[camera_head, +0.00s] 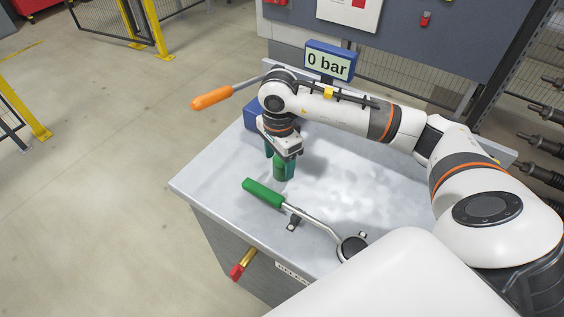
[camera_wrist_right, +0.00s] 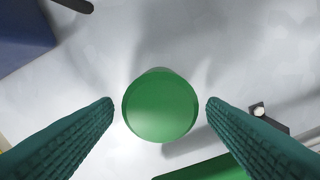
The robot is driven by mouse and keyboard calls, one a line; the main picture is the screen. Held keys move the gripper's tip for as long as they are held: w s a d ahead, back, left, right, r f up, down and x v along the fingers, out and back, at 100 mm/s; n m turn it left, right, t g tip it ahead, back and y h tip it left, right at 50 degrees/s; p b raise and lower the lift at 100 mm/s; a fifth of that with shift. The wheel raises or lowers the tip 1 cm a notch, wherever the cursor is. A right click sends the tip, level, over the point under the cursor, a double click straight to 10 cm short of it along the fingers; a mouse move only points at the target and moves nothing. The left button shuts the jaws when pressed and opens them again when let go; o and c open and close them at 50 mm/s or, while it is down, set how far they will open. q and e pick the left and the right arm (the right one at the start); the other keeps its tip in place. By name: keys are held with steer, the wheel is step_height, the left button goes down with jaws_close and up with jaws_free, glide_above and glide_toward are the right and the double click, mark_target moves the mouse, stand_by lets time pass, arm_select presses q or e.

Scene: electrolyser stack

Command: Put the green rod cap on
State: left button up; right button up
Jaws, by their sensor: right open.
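The green rod cap (camera_head: 282,170) stands on the light grey bench top (camera_head: 370,212), below my right gripper (camera_head: 277,152). In the right wrist view the round top of the green cap (camera_wrist_right: 160,106) lies between the two teal fingers of my right gripper (camera_wrist_right: 160,108), with a gap on each side. The right gripper is open and holds nothing. The arm and wrist hide part of the bench behind the cap. My left gripper is not in view.
A lever with a green handle (camera_head: 262,192) lies in front of the cap. An orange-handled lever (camera_head: 211,98) sticks out at the back left. A display (camera_head: 329,62) reads 0 bar. A red-handled valve (camera_head: 238,270) is on the bench's front. A blue block (camera_head: 250,116) stands behind the gripper.

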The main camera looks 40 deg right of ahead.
mark_target(280, 161)
steer(key=shift+f, duration=1.4)
steer(key=c, duration=1)
steer(key=shift+d, duration=0.1)
step_height(280, 161, up, 10)
steer(key=shift+r+b, duration=0.1)
steer(key=shift+b, duration=0.35)
steer(key=o, duration=0.3)
steer(key=c, duration=0.5)
steer(key=shift+o, duration=0.2)
steer(key=shift+s, duration=0.1)
